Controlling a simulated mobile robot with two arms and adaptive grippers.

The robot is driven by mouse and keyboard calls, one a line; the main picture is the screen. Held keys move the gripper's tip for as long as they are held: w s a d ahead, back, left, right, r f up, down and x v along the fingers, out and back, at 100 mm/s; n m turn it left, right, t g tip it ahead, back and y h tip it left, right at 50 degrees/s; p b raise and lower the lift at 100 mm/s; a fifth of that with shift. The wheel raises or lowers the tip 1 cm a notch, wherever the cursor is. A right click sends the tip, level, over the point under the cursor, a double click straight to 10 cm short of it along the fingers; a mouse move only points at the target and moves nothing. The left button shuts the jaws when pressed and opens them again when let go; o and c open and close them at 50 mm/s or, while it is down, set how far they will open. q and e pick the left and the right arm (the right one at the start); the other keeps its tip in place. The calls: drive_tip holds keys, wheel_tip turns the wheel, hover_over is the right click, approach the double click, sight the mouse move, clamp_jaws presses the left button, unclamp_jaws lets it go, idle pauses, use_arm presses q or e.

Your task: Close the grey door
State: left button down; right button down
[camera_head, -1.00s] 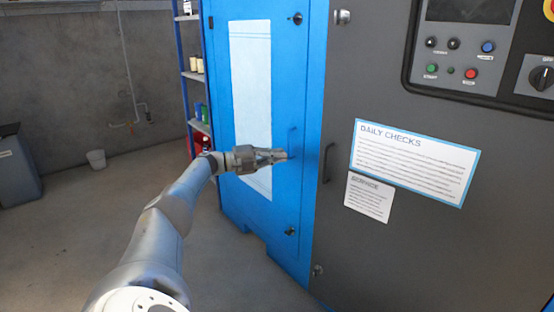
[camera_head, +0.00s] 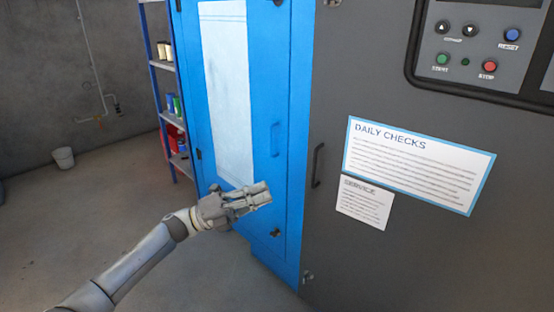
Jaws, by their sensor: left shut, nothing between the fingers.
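The grey door (camera_head: 400,240) fills the right side of the head view, with a dark vertical handle (camera_head: 318,165) near its left edge. It stands beside the blue panel (camera_head: 290,110), and I see no clear gap along that edge. My left gripper (camera_head: 266,192) is shut and empty. It is in front of the lower part of the blue panel, left of and a little below the grey door's handle, and appears apart from both. My right gripper is not in view.
The blue panel carries its own blue handle (camera_head: 275,139) and a white sheet (camera_head: 228,95). A control panel (camera_head: 480,45) is at the upper right. The floor between is clear.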

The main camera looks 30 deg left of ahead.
use_arm(q)
drive_tip(key=w+a+r+x, duration=0.1)
drive_tip(key=x, duration=1.2)
drive_tip(key=shift+w+a, duration=0.3)
drive_tip(key=shift+a, duration=0.05)
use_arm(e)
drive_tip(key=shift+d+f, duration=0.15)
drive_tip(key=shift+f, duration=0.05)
